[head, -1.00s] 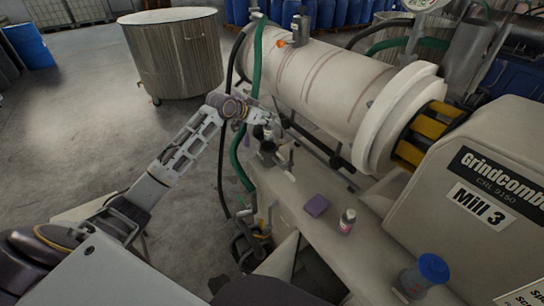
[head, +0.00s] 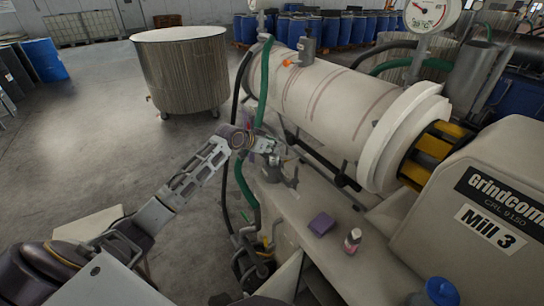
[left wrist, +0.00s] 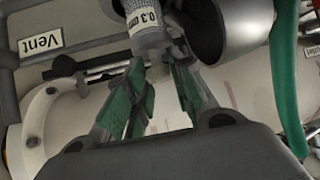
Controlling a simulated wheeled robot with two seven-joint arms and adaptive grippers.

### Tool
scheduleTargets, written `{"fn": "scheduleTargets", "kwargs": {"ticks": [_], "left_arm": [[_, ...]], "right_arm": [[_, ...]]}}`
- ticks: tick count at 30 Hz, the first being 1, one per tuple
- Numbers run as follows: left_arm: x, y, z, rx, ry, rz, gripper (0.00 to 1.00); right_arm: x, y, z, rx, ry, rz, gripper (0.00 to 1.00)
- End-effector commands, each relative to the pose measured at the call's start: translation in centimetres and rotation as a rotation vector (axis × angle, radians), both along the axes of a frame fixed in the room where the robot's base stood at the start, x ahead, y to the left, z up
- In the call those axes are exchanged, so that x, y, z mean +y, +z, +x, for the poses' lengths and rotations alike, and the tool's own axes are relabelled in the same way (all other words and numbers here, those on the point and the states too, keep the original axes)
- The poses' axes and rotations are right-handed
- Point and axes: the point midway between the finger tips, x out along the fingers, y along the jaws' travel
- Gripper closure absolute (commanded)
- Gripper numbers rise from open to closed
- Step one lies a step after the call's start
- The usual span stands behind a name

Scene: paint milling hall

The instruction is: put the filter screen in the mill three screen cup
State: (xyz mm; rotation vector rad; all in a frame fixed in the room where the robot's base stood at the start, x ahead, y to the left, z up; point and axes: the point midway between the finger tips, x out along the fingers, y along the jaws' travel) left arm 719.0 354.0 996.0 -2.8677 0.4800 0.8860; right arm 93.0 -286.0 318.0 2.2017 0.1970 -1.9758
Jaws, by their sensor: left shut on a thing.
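The filter screen (left wrist: 146,18) is a grey mesh cylinder with a white "0.3" label, at the top of the left wrist view. My left gripper (left wrist: 163,62) has green-padded fingers closed on its lower end. In the head view my left gripper (head: 272,148) is by the front of mill three, over the pipework; the screen is too small to make out there. A dark grey round cup (left wrist: 218,28), which looks like the screen cup, is beside the screen in the left wrist view. I cannot tell whether they touch. My right gripper is not in view.
The white mill barrel (head: 325,100) lies behind my gripper, and a green hose (head: 264,85) runs close by. A purple block (head: 322,222) and a small bottle (head: 352,240) stand on the bench. A large steel tub (head: 182,75) stands on open floor at the back left.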

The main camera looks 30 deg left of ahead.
Motion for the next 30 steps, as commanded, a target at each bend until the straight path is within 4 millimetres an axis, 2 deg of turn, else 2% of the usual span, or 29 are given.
{"fn": "scheduleTargets", "kwargs": {"ticks": [8,21,30], "left_arm": [[0.0,-0.1,0.0,-0.001,0.001,-0.001,1.00],[0.0,-4.5,0.0,-0.001,0.001,-0.001,1.00],[0.0,-4.9,0.0,-0.002,0.000,-0.001,1.00]], "right_arm": [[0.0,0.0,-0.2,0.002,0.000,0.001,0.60],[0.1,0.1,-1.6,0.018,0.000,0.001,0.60],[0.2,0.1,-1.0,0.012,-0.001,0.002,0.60]]}}
